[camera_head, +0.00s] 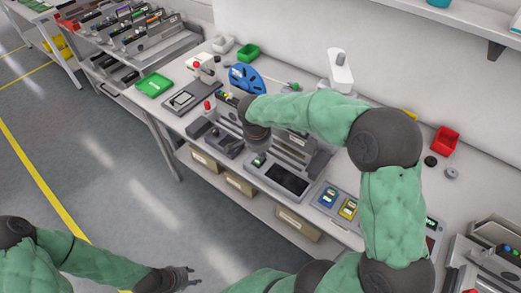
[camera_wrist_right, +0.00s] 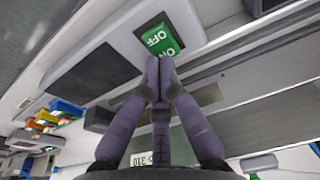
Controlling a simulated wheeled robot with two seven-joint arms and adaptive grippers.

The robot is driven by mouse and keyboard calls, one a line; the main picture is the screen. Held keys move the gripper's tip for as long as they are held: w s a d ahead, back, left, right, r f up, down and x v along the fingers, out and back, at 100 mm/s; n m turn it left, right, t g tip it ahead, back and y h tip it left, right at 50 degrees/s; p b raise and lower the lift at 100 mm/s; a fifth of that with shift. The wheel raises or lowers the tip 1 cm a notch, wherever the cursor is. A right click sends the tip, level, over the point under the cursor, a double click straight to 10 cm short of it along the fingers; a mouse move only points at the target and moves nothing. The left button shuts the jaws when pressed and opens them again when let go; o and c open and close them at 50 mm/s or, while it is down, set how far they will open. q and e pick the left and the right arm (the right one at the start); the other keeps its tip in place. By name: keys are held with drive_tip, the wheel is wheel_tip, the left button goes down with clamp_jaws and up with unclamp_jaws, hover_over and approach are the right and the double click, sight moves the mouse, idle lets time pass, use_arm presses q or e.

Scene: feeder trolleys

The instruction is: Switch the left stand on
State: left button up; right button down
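A grey stand (camera_head: 262,178) with a dark panel (camera_head: 289,179) sits on the workbench, and a small green switch (camera_head: 259,159) is at its left end. In the right wrist view the green switch (camera_wrist_right: 160,40) reads OFF and ON, set in a pale housing (camera_wrist_right: 118,22). My right gripper (camera_wrist_right: 159,62) is shut and empty, its fingertips together at the ON end of the switch. I cannot tell if they press it. In the head view the right fingers are mostly hidden by my wrist. My left gripper (camera_head: 188,277) is open and empty, low over the floor, away from the bench.
Another grey unit (camera_head: 217,140) stands left of the stand. Blue and yellow meters (camera_head: 338,203) lie to the right. Open floor (camera_head: 130,180) is at left.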

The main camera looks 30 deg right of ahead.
drive_tip(key=shift+f, duration=0.3)
